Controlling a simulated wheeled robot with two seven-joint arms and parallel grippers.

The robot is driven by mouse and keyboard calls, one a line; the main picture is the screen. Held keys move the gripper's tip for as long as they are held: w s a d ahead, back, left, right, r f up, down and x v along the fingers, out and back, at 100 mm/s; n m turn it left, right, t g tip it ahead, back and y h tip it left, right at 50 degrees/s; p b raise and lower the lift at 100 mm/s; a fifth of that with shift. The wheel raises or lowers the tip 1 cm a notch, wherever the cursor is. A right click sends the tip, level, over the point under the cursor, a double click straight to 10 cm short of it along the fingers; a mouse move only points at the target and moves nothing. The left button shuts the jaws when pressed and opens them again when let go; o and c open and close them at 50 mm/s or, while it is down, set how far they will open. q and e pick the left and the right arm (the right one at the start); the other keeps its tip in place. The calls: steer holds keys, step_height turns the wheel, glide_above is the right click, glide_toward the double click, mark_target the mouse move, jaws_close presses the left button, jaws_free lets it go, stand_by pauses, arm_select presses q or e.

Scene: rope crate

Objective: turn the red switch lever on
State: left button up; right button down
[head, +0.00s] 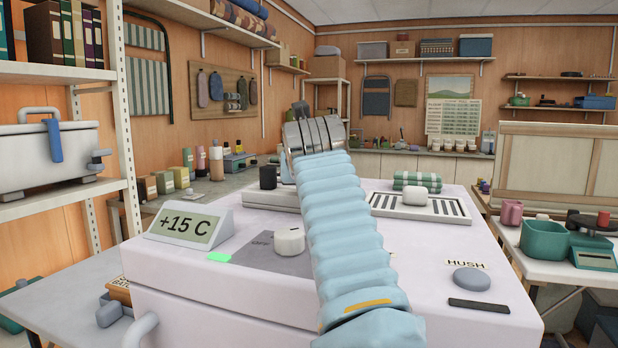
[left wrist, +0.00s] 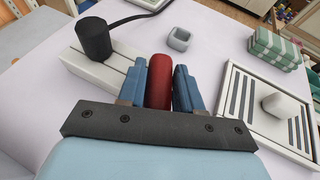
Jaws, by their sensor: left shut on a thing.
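The red switch lever (left wrist: 160,82) shows in the left wrist view between the two blue fingers of my left gripper (left wrist: 161,76). The gripper is shut on it, with one finger along each side. A long white base (left wrist: 82,68) with a dark slot lies beside and below the lever, and a black knob (left wrist: 93,40) stands at its left part. In the head view the base (head: 262,199) and the black knob (head: 268,178) show left of my arm. My arm hides the lever and the gripper there. My right gripper is not in view.
A vent grille (head: 447,208) with a white block on it lies right of the arm, below a green striped bundle (head: 417,181). A +15 C display (head: 190,224), a white knob (head: 289,241) and a grey HUSH button (head: 472,279) are on the same pale top.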

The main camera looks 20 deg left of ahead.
arm_select(q)
steer(key=o, duration=1)
steer(key=shift+c, duration=0.2)
steer(key=v, duration=1.3)
steer(key=shift+s+d, duration=0.25)
steer(key=shift+s, duration=0.1)
